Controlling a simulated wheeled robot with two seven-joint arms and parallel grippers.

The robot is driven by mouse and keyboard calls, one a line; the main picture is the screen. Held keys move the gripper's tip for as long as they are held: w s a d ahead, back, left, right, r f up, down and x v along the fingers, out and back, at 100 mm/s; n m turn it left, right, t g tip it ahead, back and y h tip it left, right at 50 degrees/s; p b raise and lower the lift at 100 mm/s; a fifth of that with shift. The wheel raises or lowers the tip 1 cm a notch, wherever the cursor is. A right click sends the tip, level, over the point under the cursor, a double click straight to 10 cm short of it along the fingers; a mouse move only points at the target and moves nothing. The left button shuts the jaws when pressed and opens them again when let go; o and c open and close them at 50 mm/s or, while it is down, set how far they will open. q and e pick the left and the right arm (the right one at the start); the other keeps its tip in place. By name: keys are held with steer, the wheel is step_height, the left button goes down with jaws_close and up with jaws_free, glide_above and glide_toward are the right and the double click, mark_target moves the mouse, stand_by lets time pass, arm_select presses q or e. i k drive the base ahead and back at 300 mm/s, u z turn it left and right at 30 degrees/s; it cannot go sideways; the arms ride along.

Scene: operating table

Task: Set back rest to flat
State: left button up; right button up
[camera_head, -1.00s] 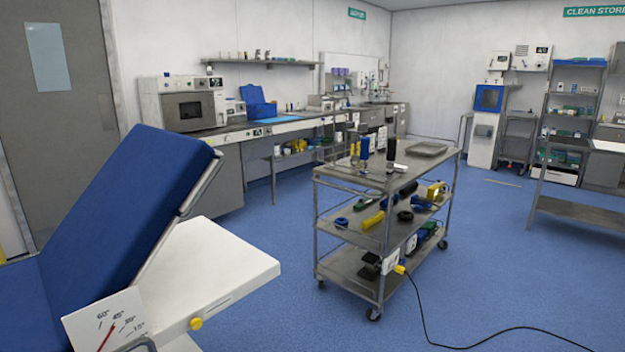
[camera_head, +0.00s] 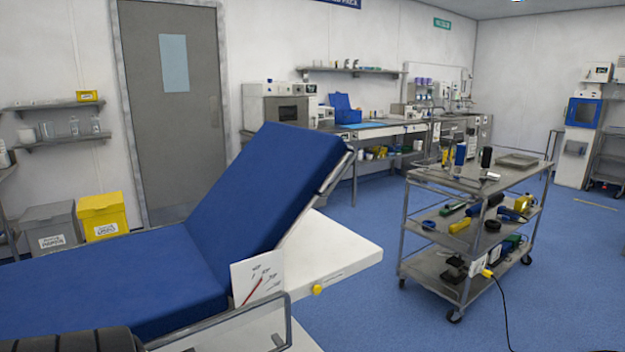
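The blue back rest (camera_head: 268,182) of the operating table is raised at a steep slant. Its lower end meets the flat blue seat section (camera_head: 120,285). A white angle plate (camera_head: 257,278) with a red pointer stands at the hinge side; its numbers are too small to read surely now. A yellow knob (camera_head: 317,290) sits on the side of the white table base (camera_head: 335,252), below the raised back rest. Neither of my grippers is in view.
A metal side rail (camera_head: 225,325) runs along the table's near side. A steel trolley (camera_head: 480,180) loaded with tools stands to the right, with a cable trailing on the floor. Yellow and grey bins (camera_head: 103,215) stand at the back left. Blue floor is clear between table and trolley.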

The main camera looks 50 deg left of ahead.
mark_target(254, 207)
steer(key=k, duration=0.3)
steer(key=u, duration=0.95)
